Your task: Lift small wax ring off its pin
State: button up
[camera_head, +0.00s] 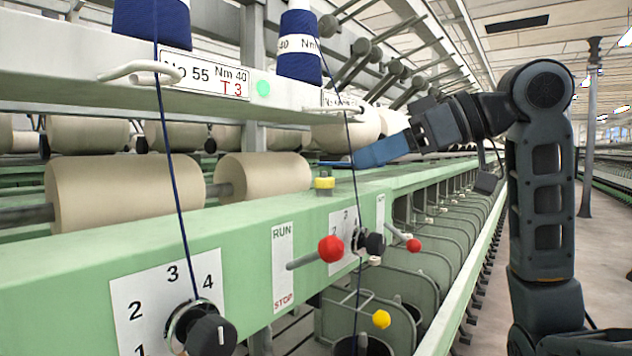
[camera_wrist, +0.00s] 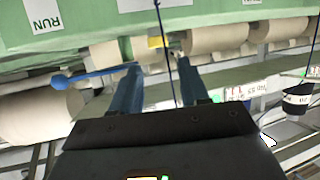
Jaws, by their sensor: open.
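A small yellow piece (camera_head: 323,181), which looks like the wax ring, sits upright on top of the green rail (camera_head: 120,265). A short stub shows at its top; the pin itself is hard to make out. It also shows in the wrist view (camera_wrist: 155,42), beyond and between my fingertips. My gripper (camera_head: 356,159) has blue fingers and reaches in from the right, to the right of and a little above the yellow piece. In the wrist view my gripper (camera_wrist: 158,65) is open with nothing held between its fingers.
A dark blue yarn (camera_head: 349,140) runs close by my fingertips and crosses between them in the wrist view. A blue ball-ended lever (camera_wrist: 62,80) lies left of my fingers there. Beige rollers (camera_head: 262,178) stand behind the rail; a red-knobbed lever (camera_head: 330,249) juts out in front.

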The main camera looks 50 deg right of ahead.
aim_at(327, 177)
jog(key=x, duration=0.7)
jog(key=shift+s+d+f+p, duration=0.1)
jog(key=shift+d+f+p, duration=0.05)
jog(key=shift+p, duration=0.2)
jog(key=c, duration=0.8)
